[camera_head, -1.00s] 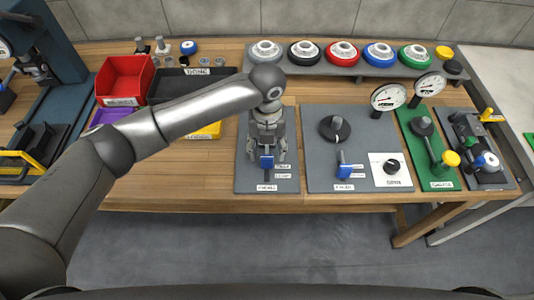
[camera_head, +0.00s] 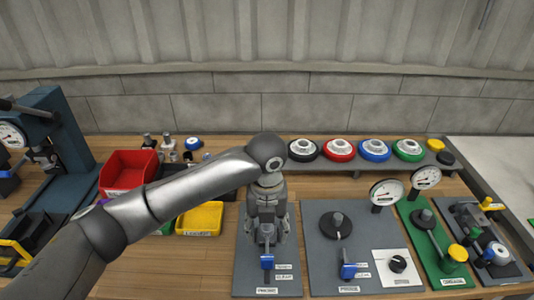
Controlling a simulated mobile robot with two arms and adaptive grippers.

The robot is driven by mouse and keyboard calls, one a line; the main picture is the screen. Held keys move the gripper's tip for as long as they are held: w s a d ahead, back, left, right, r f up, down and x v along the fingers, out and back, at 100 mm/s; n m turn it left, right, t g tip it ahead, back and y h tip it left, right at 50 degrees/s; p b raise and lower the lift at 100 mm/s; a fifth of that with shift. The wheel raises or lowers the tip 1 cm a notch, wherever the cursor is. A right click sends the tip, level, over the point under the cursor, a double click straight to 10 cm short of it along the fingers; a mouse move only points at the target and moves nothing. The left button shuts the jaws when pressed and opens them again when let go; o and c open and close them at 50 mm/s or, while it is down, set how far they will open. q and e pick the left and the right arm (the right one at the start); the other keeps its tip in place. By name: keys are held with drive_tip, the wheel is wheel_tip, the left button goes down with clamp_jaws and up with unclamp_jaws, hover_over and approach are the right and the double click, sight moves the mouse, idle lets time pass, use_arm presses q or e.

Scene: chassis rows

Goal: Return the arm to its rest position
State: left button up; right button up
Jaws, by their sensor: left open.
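My left arm (camera_head: 185,200) reaches in from the lower left across the workbench. My left gripper (camera_head: 267,232) points down over the left grey panel (camera_head: 283,250), open around or just above a small blue-handled lever (camera_head: 267,261). I cannot tell whether the fingers touch the lever. The arm hides part of the bins and the panel's upper part. My right gripper is not in view.
A second grey panel (camera_head: 320,270) with a black knob (camera_head: 336,225) and blue lever (camera_head: 348,270) stands close on the right. Gauges (camera_head: 386,192), a green panel (camera_head: 440,270) and coloured discs (camera_head: 375,150) lie beyond. A red bin (camera_head: 128,170) and yellow bin (camera_head: 200,218) are left.

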use_arm(q)
drive_tip(key=s+d+f+n+t+h, duration=0.15)
drive_tip(key=s+f+n+h, duration=0.35)
drive_tip(key=s+f+n, duration=0.65)
drive_tip(key=s+a+f+n+t+y, duration=0.1)
drive_tip(key=s+a+n+y, duration=0.1)
drive_tip(key=s+a+n, duration=0.4)
drive_tip(key=s+a+f+n+y, duration=0.1)
drive_tip(key=s+a+n, duration=0.1)
drive_tip(key=a+n, duration=0.7)
drive_tip(key=s+a+f+n+t+y, duration=0.1)
drive_tip(key=s+a+n+y, duration=0.1)
drive_tip(key=s+a+n, duration=0.4)
wheel_tip(320, 180, down, 26)
drive_tip(key=a+r+n+g, duration=0.1)
drive_tip(key=s+a+f+g, duration=0.1)
drive_tip(key=s+a+f, duration=0.2)
drive_tip(key=s+f, duration=1.3)
drive_tip(key=shift+f, duration=0.25)
